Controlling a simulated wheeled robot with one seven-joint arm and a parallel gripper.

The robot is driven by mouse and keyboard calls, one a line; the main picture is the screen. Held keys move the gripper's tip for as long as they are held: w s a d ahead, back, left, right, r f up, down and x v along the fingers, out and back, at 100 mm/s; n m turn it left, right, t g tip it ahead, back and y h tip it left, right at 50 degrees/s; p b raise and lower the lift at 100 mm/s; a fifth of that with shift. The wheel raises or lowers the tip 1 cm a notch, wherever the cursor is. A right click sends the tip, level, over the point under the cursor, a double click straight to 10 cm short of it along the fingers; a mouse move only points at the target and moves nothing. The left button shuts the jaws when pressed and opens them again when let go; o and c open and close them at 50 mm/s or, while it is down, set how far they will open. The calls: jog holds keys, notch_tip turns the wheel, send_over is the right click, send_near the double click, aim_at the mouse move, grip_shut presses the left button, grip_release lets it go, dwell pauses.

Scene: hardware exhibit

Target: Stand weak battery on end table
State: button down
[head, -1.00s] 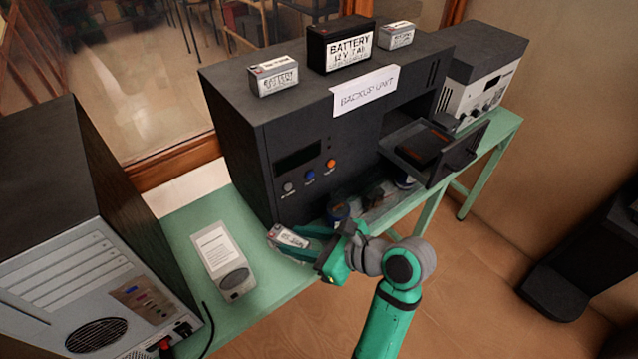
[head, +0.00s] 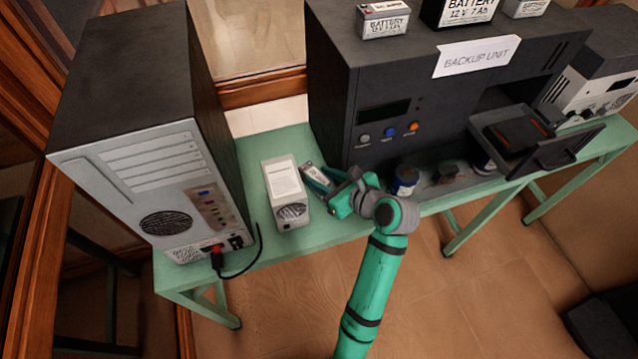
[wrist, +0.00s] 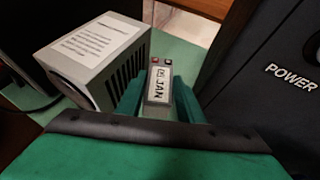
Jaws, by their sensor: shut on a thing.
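My gripper (head: 330,187) is shut on a small grey battery (head: 314,178) with a pale label. In the wrist view the battery (wrist: 159,85) sits between the green fingers (wrist: 160,97), with red and dark terminals at its far end and "JAN" on its label. The battery is over the green table (head: 262,139), in the gap between a white-labelled grey box and the black backup unit. I cannot tell whether it touches the tabletop. Three more batteries stand on the backup unit: a small one (head: 383,20), a large black one (head: 459,10) and another small one (head: 524,7).
The grey box (head: 290,212) stands close left of my gripper. The black backup unit (head: 338,95) is close on the right, its drawer (head: 551,150) open. A computer tower (head: 128,175) with a cable stands at the left. A blue-labelled can (head: 404,180) sits under the unit.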

jog(key=shift+w+a+f, duration=0.35)
jog(key=shift+f, duration=0.2)
jog(key=shift+w+f, duration=0.1)
jog(key=shift+f, duration=1.55)
jog(key=shift+f, duration=0.15)
jog(key=c, duration=1.5)
grip_release()
